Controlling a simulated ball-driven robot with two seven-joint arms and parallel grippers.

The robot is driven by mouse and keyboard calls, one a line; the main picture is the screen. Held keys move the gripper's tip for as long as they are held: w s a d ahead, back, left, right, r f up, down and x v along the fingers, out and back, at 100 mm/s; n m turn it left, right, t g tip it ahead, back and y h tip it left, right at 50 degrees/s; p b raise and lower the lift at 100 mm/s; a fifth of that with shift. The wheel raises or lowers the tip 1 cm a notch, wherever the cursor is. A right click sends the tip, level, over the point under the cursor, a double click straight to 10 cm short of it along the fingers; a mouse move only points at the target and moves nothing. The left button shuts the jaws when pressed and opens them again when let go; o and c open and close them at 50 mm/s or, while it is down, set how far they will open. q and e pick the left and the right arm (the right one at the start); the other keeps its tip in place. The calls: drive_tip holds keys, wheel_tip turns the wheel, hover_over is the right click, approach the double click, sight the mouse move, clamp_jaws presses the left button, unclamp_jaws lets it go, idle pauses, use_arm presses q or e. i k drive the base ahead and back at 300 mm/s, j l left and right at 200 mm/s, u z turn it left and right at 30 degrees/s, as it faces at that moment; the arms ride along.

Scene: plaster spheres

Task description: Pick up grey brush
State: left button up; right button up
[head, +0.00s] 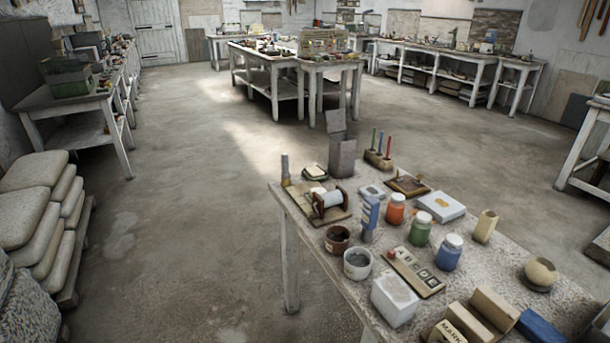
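A slim upright thing (285,168), grey above and yellowish below, stands at the far left corner of the near table (290,205). It may be the grey brush, but it is too small to be sure. No other clear brush shows on the table. Neither of my grippers is in view.
Jars, including a red jar (395,209), a white block (394,300) and a beige ball (540,273) crowd the table. Open floor (190,220) lies to the left.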

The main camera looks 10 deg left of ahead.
sight(285, 182)
drive_tip(key=i+j+z, duration=0.1)
drive_tip(key=z, duration=0.25)
drive_tip(key=j+z, duration=0.4)
drive_tip(key=i+j+z, duration=0.1)
drive_tip(key=z, duration=0.25)
